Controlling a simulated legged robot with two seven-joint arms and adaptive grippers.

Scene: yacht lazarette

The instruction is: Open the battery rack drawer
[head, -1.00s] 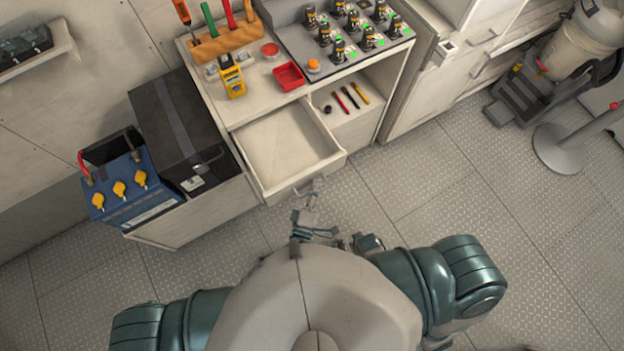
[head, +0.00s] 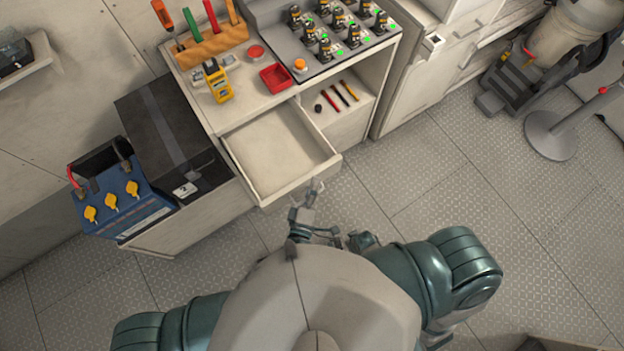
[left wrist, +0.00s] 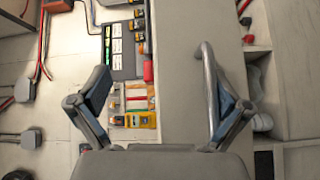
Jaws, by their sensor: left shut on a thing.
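The drawer (head: 285,150) below the worktop stands pulled out, and its pale inside looks empty. My left gripper (head: 305,203) is at the drawer's front in the head view. In the left wrist view, a grey metal bar handle (left wrist: 210,88) runs along the drawer front (left wrist: 178,70), close to the right-hand finger. My left gripper is shut on this handle, with its fingers (left wrist: 162,100) well apart; the exact contact is hard to see. My right gripper cannot be made out in the head view.
A blue battery (head: 120,200) with yellow caps and a black box (head: 172,140) stand left of the drawer. The worktop holds a yellow meter (head: 217,82), a red tray (head: 276,78) and a charger rack (head: 330,45). An open shelf (head: 345,118) is on the right.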

